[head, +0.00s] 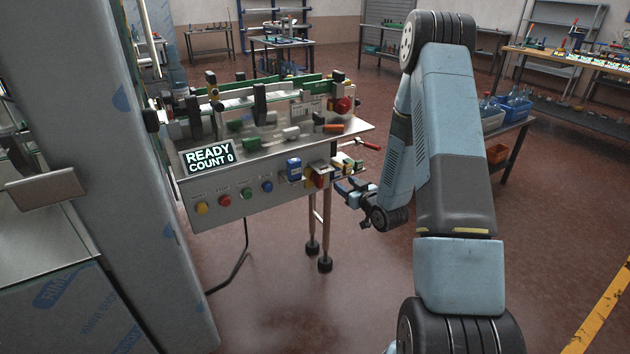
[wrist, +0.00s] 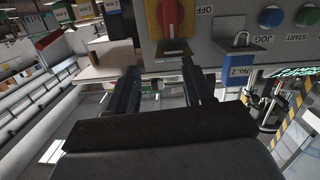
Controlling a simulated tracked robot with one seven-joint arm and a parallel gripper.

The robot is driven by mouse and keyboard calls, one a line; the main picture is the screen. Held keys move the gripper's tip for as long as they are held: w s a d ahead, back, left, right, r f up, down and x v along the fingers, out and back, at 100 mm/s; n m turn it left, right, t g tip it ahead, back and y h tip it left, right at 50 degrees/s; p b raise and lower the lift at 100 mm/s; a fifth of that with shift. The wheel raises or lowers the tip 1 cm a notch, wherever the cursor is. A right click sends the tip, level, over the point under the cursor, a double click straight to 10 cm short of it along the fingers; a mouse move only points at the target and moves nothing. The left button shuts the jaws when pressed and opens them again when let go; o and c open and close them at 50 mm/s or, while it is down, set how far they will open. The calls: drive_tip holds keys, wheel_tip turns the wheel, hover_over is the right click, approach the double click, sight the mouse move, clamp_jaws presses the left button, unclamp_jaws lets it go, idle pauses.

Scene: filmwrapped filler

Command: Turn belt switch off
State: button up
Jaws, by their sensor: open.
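The belt switch is a red rotary knob on a yellow plate (wrist: 174,16), mounted on the grey control panel's front. An upside-down OFF label shows beside it in the wrist view. The knob's upper part is cut off by the frame edge, so its setting is unclear. In the head view the switch (head: 319,177) sits at the panel's right end, partly crowded by nearby parts. My gripper (wrist: 160,66) is open and empty, its two fingers pointing toward the switch, apart from it. In the head view my gripper (head: 349,190) is just right of the switch.
A blue padlock tag (wrist: 240,72) hangs beside the switch. Blue (head: 267,186), green (head: 246,193), red (head: 225,200) and yellow (head: 202,207) buttons line the panel. A display (head: 208,157) reads READY COUNT 0. A red-handled lever (head: 369,145) sticks out above my gripper. Floor in front is clear.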

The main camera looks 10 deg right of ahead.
sight(322, 177)
wheel_tip(322, 177, down, 4)
drive_tip(key=s+a+t+y, duration=0.1)
drive_tip(key=s, duration=0.1)
drive_tip(key=x, duration=1.4)
drive_tip(key=shift+a+r, duration=0.1)
drive_tip(key=shift+r, duration=0.3)
